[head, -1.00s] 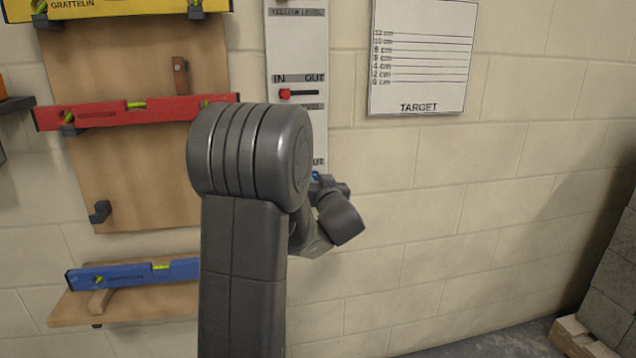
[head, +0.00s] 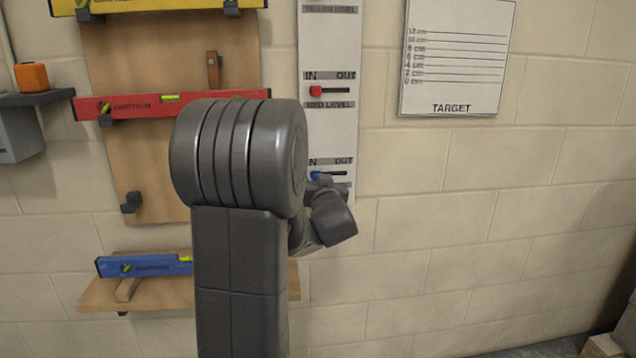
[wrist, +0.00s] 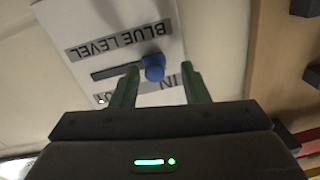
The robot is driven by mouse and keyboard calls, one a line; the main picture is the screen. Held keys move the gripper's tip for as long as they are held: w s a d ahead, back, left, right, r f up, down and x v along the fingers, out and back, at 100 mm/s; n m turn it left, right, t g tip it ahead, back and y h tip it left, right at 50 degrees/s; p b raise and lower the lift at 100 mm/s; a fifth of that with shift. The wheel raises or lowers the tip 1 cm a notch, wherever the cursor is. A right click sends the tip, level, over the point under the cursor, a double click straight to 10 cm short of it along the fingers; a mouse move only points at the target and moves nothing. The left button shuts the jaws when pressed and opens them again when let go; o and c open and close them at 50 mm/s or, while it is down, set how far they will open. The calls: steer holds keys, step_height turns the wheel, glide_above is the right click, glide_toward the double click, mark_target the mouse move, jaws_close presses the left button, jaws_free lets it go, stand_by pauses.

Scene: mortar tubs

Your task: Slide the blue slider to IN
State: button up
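The blue slider (wrist: 153,67) is a blue knob on a dark slot in the white panel (head: 331,128). In the head view the blue slider (head: 315,176) sits at the left end of its slot, under IN. The wrist view is upside down, with the IN label at the right. My gripper (wrist: 160,70) is open, its two green fingers standing on either side of the knob. The left-hand finger is very close to the knob; I cannot tell if they touch. A gap shows at the other finger. In the head view my arm hides part of my gripper (head: 322,184).
The red slider (head: 316,91) is above, also at its IN end. The target sheet (head: 456,58) hangs at the right. A wooden board with the red level (head: 150,105) is at the left, and the blue level (head: 145,265) lies on a low shelf. The wall at the right is clear.

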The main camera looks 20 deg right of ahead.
steer(key=s+a+p, duration=0.2)
steer(key=s, duration=1.1)
steer(key=shift+s+a, duration=0.2)
steer(key=shift+s, duration=0.1)
steer(key=w+d+b, duration=0.1)
steer(key=w+d, duration=0.2)
steer(key=w, duration=1)
steer(key=shift+w+d+b, duration=0.2)
steer(key=shift+b, duration=0.15)
steer(key=shift+a+r, duration=0.1)
steer(key=shift+r, duration=0.05)
